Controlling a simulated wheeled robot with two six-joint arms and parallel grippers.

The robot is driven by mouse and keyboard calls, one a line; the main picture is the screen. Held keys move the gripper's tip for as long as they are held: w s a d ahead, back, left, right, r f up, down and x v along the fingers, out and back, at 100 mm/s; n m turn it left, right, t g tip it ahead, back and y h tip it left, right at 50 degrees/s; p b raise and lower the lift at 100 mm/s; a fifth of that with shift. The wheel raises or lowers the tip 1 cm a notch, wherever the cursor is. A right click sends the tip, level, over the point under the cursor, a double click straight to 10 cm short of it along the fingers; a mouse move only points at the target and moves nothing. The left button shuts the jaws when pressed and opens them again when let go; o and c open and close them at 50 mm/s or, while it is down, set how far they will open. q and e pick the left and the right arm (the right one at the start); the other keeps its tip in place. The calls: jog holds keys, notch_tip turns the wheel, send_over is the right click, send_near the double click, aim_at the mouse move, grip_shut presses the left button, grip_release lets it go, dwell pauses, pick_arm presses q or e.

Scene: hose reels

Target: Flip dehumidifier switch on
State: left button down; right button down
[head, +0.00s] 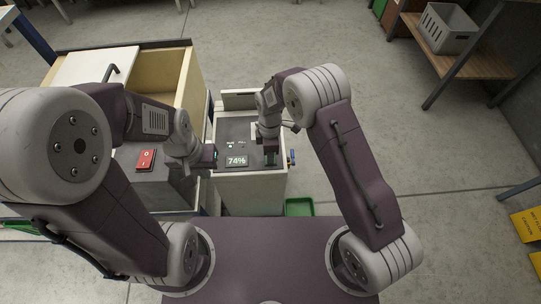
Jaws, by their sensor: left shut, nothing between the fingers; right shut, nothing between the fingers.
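The dehumidifier (250,185) is a pale box with a dark grey top, standing in front of me. Its lit display (237,161) reads 74%. My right gripper (269,146) points down over the right part of its top and is shut and empty. A dark green patch (270,159) shows just below its tip; I cannot tell whether this is a switch or whether the tip touches it. My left gripper (212,154) is shut and empty at the left edge of the top. A red rocker switch (146,159) marked 0 and I sits on a grey surface further left.
A wooden cabinet (185,85) with a white front panel stands at the back left. A green tray (299,207) lies on the floor right of the dehumidifier. A brass and blue fitting (292,158) sticks out from its right side. A grey crate (446,28) sits on a far-right shelf.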

jog(key=shift+w+r, duration=0.25)
jog(key=shift+w, duration=0.35)
jog(key=shift+r+p, duration=0.2)
jog(key=shift+p, duration=0.15)
jog(key=r+p, duration=0.4)
jog(key=r, duration=0.1)
jog(key=shift+s+a+r+p, duration=0.1)
jog(key=shift+s+p, duration=0.15)
jog(key=shift+p, duration=0.05)
notch_tip(320, 180, up, 8)
jog(key=s, duration=0.1)
jog(key=shift+r+p, duration=0.2)
jog(key=shift+p, duration=0.1)
jog(key=shift+s, duration=0.1)
